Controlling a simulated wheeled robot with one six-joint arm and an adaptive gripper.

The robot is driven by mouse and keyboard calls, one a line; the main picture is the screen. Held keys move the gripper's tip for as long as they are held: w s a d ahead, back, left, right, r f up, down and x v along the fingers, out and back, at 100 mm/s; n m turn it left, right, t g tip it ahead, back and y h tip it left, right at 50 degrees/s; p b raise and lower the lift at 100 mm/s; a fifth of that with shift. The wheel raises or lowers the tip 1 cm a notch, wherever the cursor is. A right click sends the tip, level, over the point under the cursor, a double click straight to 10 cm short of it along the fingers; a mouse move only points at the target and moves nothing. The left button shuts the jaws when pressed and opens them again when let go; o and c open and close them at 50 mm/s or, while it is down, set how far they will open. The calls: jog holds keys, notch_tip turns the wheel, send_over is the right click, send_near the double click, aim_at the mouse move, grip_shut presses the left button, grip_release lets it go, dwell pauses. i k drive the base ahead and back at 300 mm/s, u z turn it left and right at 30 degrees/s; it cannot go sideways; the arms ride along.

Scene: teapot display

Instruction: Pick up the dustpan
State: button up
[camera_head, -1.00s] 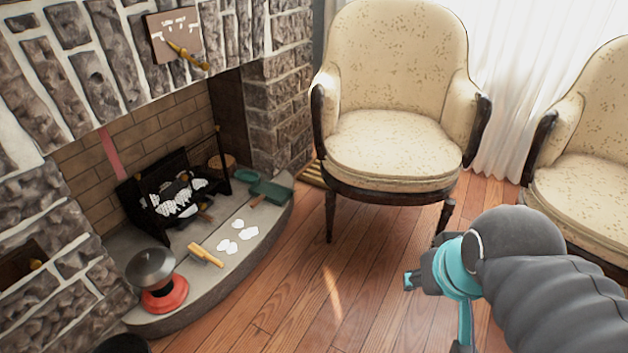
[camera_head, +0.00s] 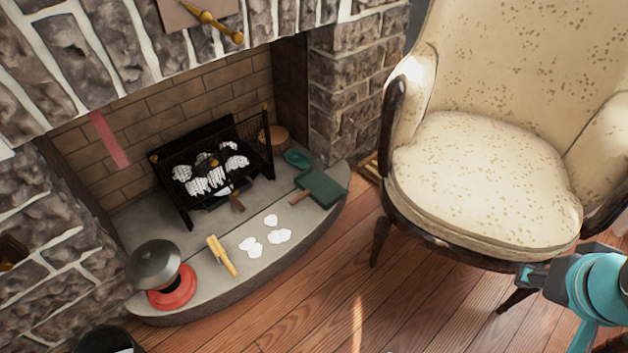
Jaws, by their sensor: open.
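A flat dark green piece (camera_head: 322,188) that looks like the dustpan lies at the right end of the stone hearth. A short brown handle sticks out on its left side. A smaller green piece (camera_head: 297,159) is just behind it; I cannot tell whether the two are joined. My gripper (camera_head: 550,312), teal and dark grey, is at the lower right edge, in front of the armchair. It is open, with nothing seen between its fingers, and well apart from the dustpan. Part of it is cut off by the picture edge.
The hearth (camera_head: 190,305) also holds a yellow brush-like tool (camera_head: 222,255), white flat pieces (camera_head: 279,237), a red-based pot (camera_head: 172,288) and a black grate (camera_head: 262,160). An armchair (camera_head: 480,185) stands right of the hearth. The wooden floor (camera_head: 325,310) in front is clear.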

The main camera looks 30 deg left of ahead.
aim_at(320, 187)
jog(key=u, duration=0.8)
jog(key=i, duration=1.05)
jog(key=u, duration=0.95)
